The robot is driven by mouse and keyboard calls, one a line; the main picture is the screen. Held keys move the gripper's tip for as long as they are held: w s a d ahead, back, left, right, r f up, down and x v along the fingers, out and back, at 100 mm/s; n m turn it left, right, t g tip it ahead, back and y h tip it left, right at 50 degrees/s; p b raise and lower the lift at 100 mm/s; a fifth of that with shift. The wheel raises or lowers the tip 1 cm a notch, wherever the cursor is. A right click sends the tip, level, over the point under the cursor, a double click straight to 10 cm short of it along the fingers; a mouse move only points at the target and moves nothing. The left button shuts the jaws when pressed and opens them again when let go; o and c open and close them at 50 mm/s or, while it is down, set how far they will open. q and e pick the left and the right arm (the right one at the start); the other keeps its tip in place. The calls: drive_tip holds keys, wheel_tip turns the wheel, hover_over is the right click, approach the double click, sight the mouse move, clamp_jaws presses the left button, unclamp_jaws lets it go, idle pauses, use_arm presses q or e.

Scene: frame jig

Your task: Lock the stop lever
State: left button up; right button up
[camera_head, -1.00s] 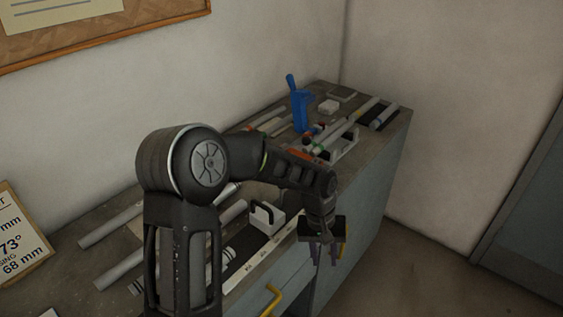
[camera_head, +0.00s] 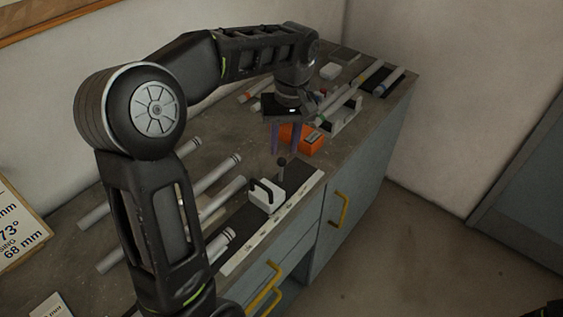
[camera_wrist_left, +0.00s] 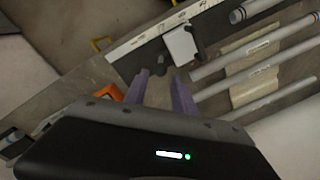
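The stop fixture is a white block (camera_head: 262,197) with a black handle, on a dark strip with a printed scale near the bench's front edge. A dark lever with a round knob (camera_head: 282,161) stands just behind the block. The block also shows in the left wrist view (camera_wrist_left: 181,46), with a dark knob-like part (camera_wrist_left: 162,62) beside it. My left gripper (camera_head: 286,140) points down, with its two purple fingers apart and nothing between them. It is above and behind the lever; contact is not visible. The fingers show apart in the left wrist view (camera_wrist_left: 160,88).
An orange block (camera_head: 303,141) sits just right of the left gripper. Several grey tubes (camera_head: 214,172) lie on the bench left of the fixture. A white rack (camera_head: 346,117) holds tubes farther back. Yellow drawer handles (camera_head: 337,210) stick out from the bench front.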

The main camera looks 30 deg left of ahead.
sight(282, 159)
use_arm(q)
drive_tip(key=shift+s+a+f+p, duration=0.1)
drive_tip(key=shift+f+p, duration=0.1)
drive_tip(key=shift+f, duration=0.95)
drive_tip(key=shift+s+d+f+p, duration=0.1)
drive_tip(key=shift+f+p, duration=0.15)
drive_tip(key=shift+f, duration=0.95)
drive_tip(key=shift+s+a+f+p, duration=0.1)
drive_tip(key=shift+f+p, duration=0.1)
drive_tip(key=shift+f, duration=0.95)
clamp_jaws()
